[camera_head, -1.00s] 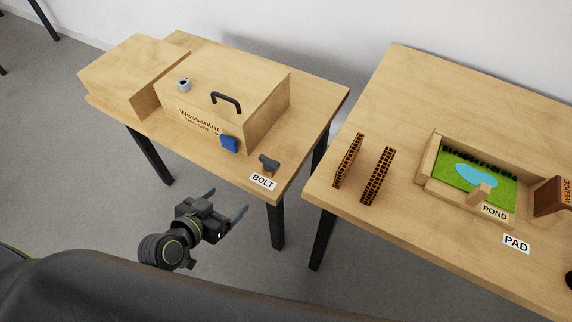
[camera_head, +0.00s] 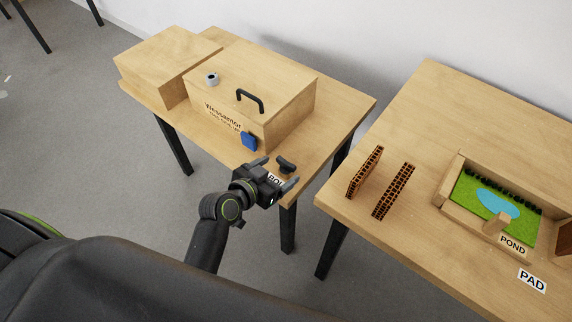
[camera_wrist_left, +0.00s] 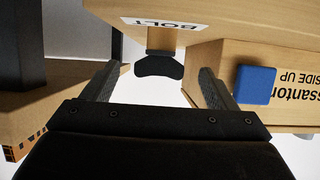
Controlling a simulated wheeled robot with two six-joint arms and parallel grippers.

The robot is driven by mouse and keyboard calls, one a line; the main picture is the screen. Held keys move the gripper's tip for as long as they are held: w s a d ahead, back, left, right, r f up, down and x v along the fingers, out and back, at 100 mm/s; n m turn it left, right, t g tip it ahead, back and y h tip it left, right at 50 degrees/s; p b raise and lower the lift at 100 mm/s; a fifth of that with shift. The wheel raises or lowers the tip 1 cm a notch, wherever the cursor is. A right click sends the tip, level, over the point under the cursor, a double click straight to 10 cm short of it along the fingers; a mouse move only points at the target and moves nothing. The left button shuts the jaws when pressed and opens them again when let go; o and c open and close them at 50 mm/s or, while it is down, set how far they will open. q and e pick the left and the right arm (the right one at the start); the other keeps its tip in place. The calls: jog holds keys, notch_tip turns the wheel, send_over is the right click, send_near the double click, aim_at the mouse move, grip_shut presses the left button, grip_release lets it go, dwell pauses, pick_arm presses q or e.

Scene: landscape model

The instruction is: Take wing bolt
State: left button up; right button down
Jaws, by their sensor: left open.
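The wing bolt (camera_head: 286,164) is a small dark grey piece standing on the left table near its front corner, by the BOLT label (camera_head: 275,181). In the left wrist view the wing bolt (camera_wrist_left: 159,66) appears upside down, ahead of and between the fingers. My left gripper (camera_head: 277,174) is open and empty, its fingers at the table's front edge, just short of the bolt. It also shows in the left wrist view (camera_wrist_left: 158,88). The label is partly hidden behind the gripper. My right gripper is not in view.
A wooden box (camera_head: 292,98) with a black handle (camera_head: 250,98) and a blue block (camera_head: 249,141) on its front stands close behind the bolt. The right table (camera_head: 345,205) carries two brown lattice panels (camera_head: 394,191) and a pond model (camera_head: 492,203). A gap separates the tables.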

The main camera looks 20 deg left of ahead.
aim_at(284, 165)
pick_arm(q)
jog(key=shift+w+d, duration=0.25)
jog(key=shift+w, duration=0.3)
jog(key=x, duration=0.4)
jog(key=shift+w, duration=0.15)
